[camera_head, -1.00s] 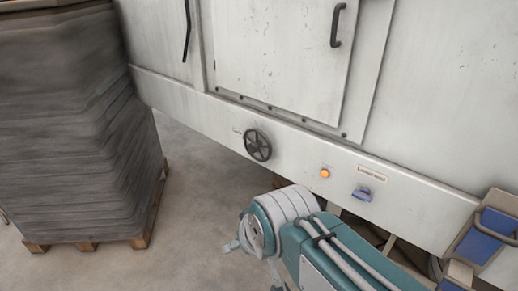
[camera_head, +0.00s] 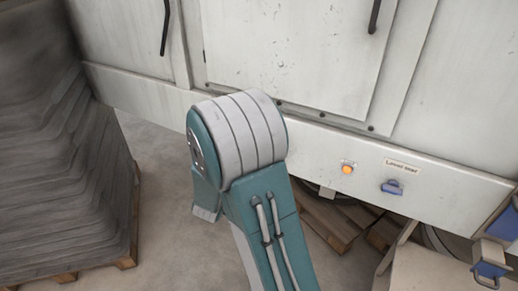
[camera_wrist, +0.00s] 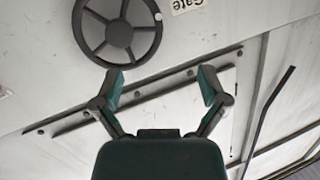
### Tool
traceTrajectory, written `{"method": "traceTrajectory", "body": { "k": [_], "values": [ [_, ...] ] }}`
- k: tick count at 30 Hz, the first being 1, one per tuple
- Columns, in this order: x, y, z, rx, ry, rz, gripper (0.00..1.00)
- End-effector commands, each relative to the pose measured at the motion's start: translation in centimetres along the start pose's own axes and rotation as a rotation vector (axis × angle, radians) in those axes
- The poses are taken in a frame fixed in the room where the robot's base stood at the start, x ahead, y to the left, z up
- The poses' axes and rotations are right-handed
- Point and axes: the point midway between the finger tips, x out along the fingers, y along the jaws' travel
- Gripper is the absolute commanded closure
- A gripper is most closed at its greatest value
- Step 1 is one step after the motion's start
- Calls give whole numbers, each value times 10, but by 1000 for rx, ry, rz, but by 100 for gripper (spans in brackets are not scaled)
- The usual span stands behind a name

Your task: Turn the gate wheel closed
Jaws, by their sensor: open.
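The gate wheel (camera_wrist: 118,32) is a dark grey round handwheel with spokes, mounted on the white machine panel. It shows at the top of the wrist view, its upper edge cut off, with a "Gate" label (camera_wrist: 188,3) beside it on the right. My gripper (camera_wrist: 160,78) is open and empty. Its two fingers point toward the panel below the wheel in that picture, with the left fingertip close to the wheel's lower edge; I cannot tell if they touch. In the head view my arm hides the wheel and the gripper.
An orange button (camera_head: 347,169) and a blue knob (camera_head: 392,187) sit right of my arm on the machine's lower panel (camera_head: 450,180). A grey stack (camera_head: 60,150) on a pallet stands left. Wooden pallets (camera_head: 325,220) lie under the machine. Floor shows between stack and arm.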

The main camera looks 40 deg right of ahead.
Motion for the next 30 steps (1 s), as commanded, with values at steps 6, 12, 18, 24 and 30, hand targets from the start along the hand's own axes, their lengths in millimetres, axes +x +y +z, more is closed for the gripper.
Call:
{"method": "traceTrajectory", "body": {
  "k": [6, 12, 18, 24, 30],
  "values": [
    [8, 38, 14, -66, 165, 151, 7],
    [18, 46, 12, -74, 195, 175, 7],
    [52, 52, 5, -74, 194, 175, 7],
    [87, 57, -2, -73, 193, 172, 7],
    [108, 60, -7, -74, 192, 169, 7]
  ]
}}
